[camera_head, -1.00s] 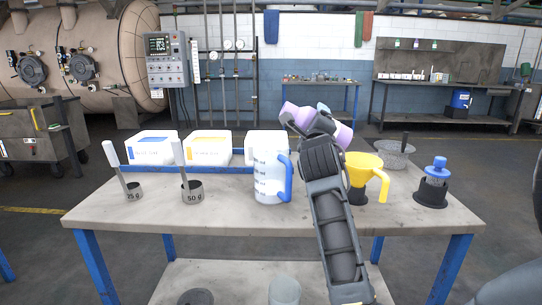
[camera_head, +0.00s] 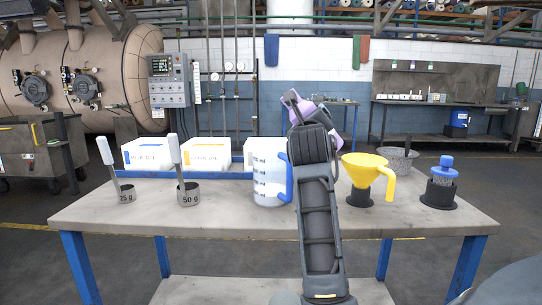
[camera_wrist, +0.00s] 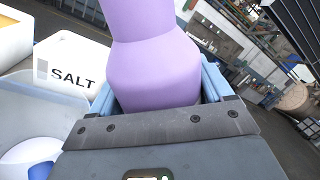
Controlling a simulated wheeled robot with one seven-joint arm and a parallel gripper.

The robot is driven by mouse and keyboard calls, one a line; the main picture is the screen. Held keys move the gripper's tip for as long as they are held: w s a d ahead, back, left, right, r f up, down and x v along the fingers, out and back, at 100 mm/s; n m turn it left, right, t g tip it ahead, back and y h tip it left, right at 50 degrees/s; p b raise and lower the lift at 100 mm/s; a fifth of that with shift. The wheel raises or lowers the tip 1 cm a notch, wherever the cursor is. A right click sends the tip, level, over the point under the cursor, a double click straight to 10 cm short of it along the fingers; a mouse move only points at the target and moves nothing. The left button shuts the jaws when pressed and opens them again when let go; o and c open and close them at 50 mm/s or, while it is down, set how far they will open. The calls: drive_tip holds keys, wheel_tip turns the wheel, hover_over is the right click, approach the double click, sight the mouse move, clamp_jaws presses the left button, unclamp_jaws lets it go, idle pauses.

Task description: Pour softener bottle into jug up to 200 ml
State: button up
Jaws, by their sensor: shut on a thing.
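The purple softener bottle (camera_head: 324,112) is in my gripper (camera_head: 314,120), raised above the table and tilted, its narrower end up and to the left in the head view. In the wrist view the bottle (camera_wrist: 155,70) sits between the blue-grey fingers of my gripper (camera_wrist: 160,92), which are shut on it. The clear jug (camera_head: 268,188) with a blue handle stands upright on the table, just left of my wrist. The bottle is above and right of the jug's rim, apart from it. No stream shows. The liquid level in the jug cannot be read.
A yellow funnel (camera_head: 362,170) in a dark stand, a wire basket (camera_head: 398,160) and a blue-capped item (camera_head: 440,185) stand to the right. Two scoops, 25 g (camera_head: 126,195) and 50 g (camera_head: 189,194), stand left. White boxes (camera_head: 148,154) line the back; one reads SALT (camera_wrist: 75,68).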

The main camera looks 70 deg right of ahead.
drive_tip(key=shift+w+a+r+m, duration=0.1)
drive_tip(key=shift+w+r+m, duration=0.05)
drive_tip(key=shift+r+m, duration=0.35)
drive_tip(key=shift+f+m+b, duration=0.3)
drive_tip(key=shift+f+b, duration=0.15)
drive_tip(key=shift+b, duration=0.4)
drive_tip(key=m+b, duration=0.1)
drive_tip(key=f+m+b, duration=0.1)
drive_tip(key=b, duration=0.1)
drive_tip(key=s+m+b, duration=0.1)
drive_tip(key=shift+d+f+g+y+b, duration=0.25)
drive_tip(key=shift+g+y+b, duration=0.05)
drive_tip(key=shift+b, duration=0.05)
drive_tip(key=shift+d+f+m+b, duration=0.1)
drive_tip(key=shift+f+m+b, duration=0.25)
drive_tip(key=shift+m+b, duration=0.8)
drive_tip(key=shift+s+d+m+b, duration=0.1)
drive_tip(key=shift+s+m+b, duration=0.05)
drive_tip(key=shift+m+b, duration=0.65)
